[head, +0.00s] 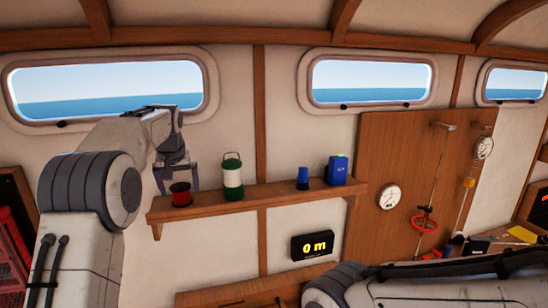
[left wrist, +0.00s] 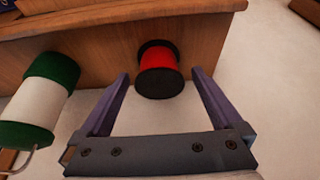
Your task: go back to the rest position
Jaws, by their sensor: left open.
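My left gripper (head: 177,184) is open over the left end of the wall shelf (head: 250,203). A red spool (head: 181,198) with dark ends stands on that shelf, below and between the gripper's fingers in the head view. In the left wrist view the red spool (left wrist: 158,68) shows between the two open fingertips of the left gripper (left wrist: 161,74), with gaps on both sides. My right arm (head: 420,280) shows at the lower right of the head view, and its gripper cannot be made out.
A green and white lantern (head: 232,176) stands close right of the spool; it also shows in the left wrist view (left wrist: 38,100). A small blue item (head: 303,180) and a blue box (head: 337,170) stand farther right. A display reading 0 m (head: 312,246) hangs below.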

